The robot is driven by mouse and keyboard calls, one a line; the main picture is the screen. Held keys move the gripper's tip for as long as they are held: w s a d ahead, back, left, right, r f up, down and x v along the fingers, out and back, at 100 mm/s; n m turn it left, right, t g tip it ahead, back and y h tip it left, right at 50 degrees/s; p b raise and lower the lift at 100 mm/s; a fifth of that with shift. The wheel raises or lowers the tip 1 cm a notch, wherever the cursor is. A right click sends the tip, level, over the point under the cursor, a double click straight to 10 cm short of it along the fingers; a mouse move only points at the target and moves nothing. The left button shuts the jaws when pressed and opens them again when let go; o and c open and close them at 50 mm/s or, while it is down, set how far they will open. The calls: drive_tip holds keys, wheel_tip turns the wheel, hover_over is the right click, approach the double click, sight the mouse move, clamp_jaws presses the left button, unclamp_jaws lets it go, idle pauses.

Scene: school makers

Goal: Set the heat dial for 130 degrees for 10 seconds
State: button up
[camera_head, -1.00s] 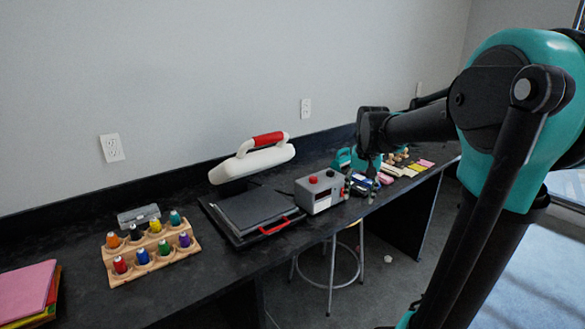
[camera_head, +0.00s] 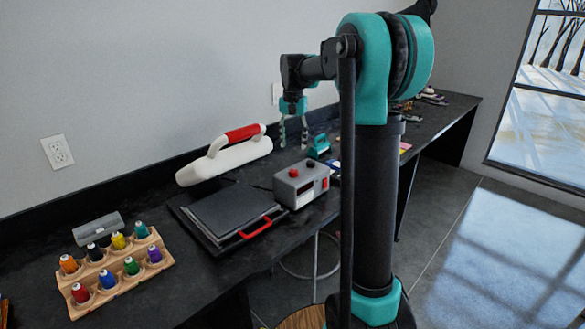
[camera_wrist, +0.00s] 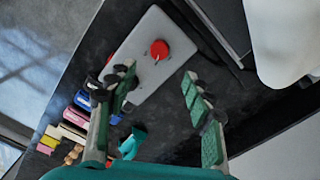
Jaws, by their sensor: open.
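My gripper (camera_head: 293,146) is open and empty, pointing down above and slightly behind the box. In the wrist view, the box (camera_wrist: 143,75) and one red knob (camera_wrist: 159,49) appear beyond and between my spread fingers (camera_wrist: 158,85). The gripper touches neither knob. Dial markings and display text are too small to read.
The heat press (camera_head: 228,212) with a red front handle is left of the box; its white upper part (camera_head: 225,163) is behind. A wooden rack (camera_head: 118,284) of coloured bottles is farther left. A teal item (camera_head: 318,147) and small objects stand right of the box.

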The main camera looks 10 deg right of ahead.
sight(294, 170)
wheel_tip(294, 170, down, 10)
drive_tip(key=shift+d+f, duration=0.1)
drive_tip(key=shift+f, duration=0.15)
drive_tip(key=shift+c, duration=0.2)
drive_tip(key=c, duration=1.1)
drive_tip(key=shift+n, duration=0.3)
drive_tip(key=n, duration=0.5)
drive_tip(key=shift+n, duration=0.3)
drive_tip(key=n, duration=0.5)
drive_tip(key=shift+n, duration=0.3)
